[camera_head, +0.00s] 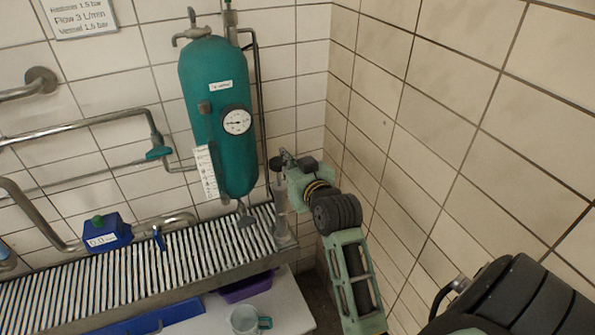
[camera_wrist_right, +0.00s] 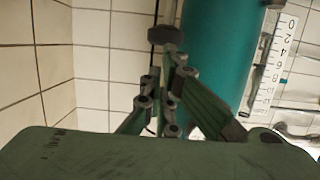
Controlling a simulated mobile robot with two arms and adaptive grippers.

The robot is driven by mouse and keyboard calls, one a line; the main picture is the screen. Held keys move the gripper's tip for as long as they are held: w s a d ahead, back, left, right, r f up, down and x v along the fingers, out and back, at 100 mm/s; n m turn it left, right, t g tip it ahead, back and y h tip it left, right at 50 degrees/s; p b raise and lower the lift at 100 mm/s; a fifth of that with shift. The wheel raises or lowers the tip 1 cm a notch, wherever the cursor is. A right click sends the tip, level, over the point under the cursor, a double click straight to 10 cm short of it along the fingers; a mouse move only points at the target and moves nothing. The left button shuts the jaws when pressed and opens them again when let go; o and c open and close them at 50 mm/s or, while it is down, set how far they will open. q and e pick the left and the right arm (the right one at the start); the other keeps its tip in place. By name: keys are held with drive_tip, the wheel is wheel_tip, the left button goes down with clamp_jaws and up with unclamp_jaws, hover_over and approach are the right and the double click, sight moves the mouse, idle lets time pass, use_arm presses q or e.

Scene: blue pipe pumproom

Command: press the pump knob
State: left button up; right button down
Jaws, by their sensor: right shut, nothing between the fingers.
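The likely pump knob is a dark round knob (camera_wrist_right: 165,35) just beyond my fingertips in the right wrist view. In the head view, a slim grey cylinder (camera_head: 284,215) stands upright at the right end of the slatted rack, under my right gripper (camera_head: 281,162). The knob is hard to pick out from the gripper there. My right gripper also shows in the wrist view (camera_wrist_right: 170,58), its fingers drawn together and empty, lined up with the knob. I cannot tell whether they touch it. My left gripper is not in view.
A teal vessel (camera_head: 215,135) with a round gauge (camera_head: 237,121) stands close left of my gripper. A blue box (camera_head: 106,232) with a green top knob stands further left on the slatted rack (camera_head: 160,270). The tiled wall (camera_head: 440,130) is close on the right.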

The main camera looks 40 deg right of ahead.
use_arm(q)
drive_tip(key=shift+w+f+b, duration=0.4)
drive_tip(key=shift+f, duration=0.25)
use_arm(e)
drive_tip(key=v, duration=0.5)
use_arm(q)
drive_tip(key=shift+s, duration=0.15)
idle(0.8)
